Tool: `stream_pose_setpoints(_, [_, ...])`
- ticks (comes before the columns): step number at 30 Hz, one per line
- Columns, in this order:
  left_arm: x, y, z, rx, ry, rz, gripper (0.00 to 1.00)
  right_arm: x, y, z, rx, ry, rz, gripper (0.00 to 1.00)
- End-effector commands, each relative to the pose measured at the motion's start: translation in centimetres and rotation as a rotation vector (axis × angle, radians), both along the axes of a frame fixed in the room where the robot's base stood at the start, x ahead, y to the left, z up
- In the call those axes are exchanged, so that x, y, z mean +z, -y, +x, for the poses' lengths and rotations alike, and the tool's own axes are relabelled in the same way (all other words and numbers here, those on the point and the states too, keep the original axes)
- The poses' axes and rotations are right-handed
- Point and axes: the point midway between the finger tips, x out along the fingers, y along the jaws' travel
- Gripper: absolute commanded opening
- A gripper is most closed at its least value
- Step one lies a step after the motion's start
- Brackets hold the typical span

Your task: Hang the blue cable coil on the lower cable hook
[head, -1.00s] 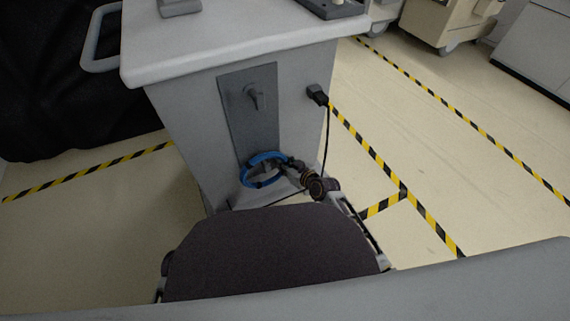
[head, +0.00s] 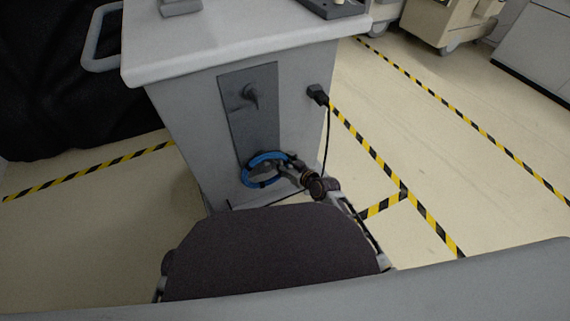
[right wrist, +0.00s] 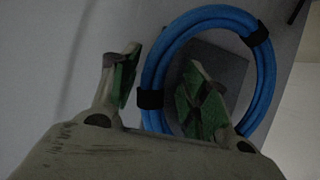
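The blue cable coil (head: 247,177), with black straps, is at the bottom of the dark grey plate (head: 262,120) on the cart's end. In the right wrist view, the coil (right wrist: 205,14) stands against the cart face. My right gripper (head: 283,168) is at the coil's right side. In the right wrist view its fingers (right wrist: 160,90) are apart, one outside the ring and one over its inside, with a strand between them. An upper hook (head: 251,94) on the plate is empty. I cannot make out the lower hook behind the coil. My left gripper is out of view.
The light grey cart (head: 185,110) has a worktop (head: 225,38) overhanging the plate and a handle (head: 93,45) at left. A black plug (head: 317,94) with a hanging cord (head: 327,145) is right of the plate. Floor (head: 450,150) at right is clear.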

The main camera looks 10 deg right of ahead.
Motion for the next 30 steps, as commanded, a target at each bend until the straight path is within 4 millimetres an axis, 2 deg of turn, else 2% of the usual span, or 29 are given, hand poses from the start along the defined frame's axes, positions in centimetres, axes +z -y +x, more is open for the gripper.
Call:
stream_pose_setpoints(17, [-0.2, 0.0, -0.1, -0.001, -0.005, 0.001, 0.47, 0.2, 0.5, -0.8, 0.000, -0.003, -0.001, 0.47])
stream_pose_setpoints(30, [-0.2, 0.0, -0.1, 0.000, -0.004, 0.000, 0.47, 1.8, 2.3, -4.0, 0.000, -0.002, -0.003, 0.47])
